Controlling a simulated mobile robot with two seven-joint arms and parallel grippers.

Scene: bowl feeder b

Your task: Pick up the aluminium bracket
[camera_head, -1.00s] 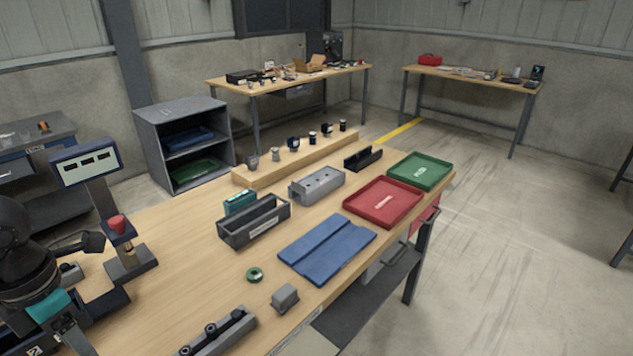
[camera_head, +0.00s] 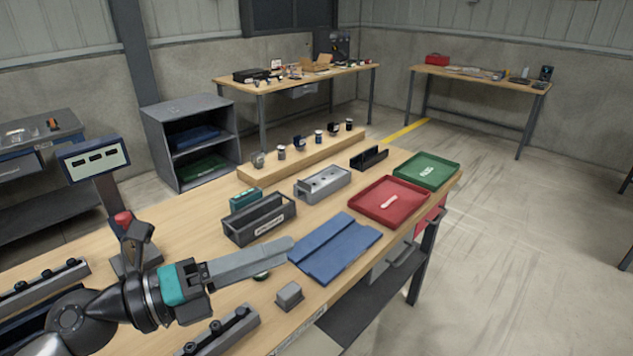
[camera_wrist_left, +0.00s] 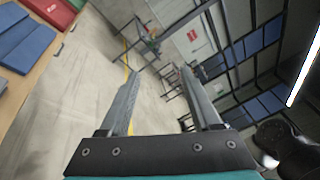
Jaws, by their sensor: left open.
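My left gripper (camera_head: 286,246) reaches in from the left above the bench, its long grey fingers pointing right toward the blue mat's near left corner. In the left wrist view the gripper (camera_wrist_left: 162,74) is open, with nothing between its fingers. A small grey metal block (camera_head: 289,295) lies on the bench just below and right of the fingers, apart from them. I cannot tell for sure which of these is the aluminium bracket. My right gripper is not in view.
The blue mat (camera_head: 335,248) lies right of the fingers. A dark open box (camera_head: 259,222) stands behind them. A red tray (camera_head: 389,201) and green tray (camera_head: 427,170) sit at the right edge. A dark rail (camera_head: 222,330) lies in front.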

